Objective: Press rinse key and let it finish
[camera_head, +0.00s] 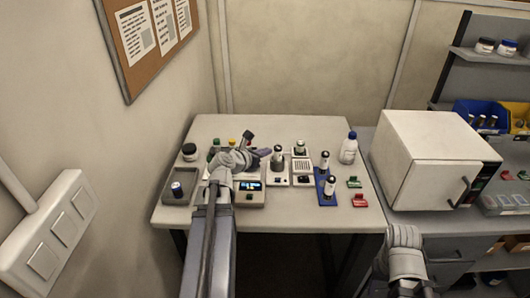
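My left gripper (258,150) reaches over the middle of the table, at the back edge of a device with a lit blue display (250,184). Its fingers are small and partly merge with objects behind, so I cannot tell whether it is open. A small dark key (250,197) sits below the display. To the right stand a white unit holding a metal cylinder (277,158) and a unit with a slotted face (302,166), each with a small key at its front. No label is readable, so I cannot tell which key is rinse. My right arm shows at lower right; its fingers are not distinguishable.
A blue rack (320,188) with white vials, a white bottle (349,148), and red and green pieces are at right. A white box oven (430,158) stands beyond.

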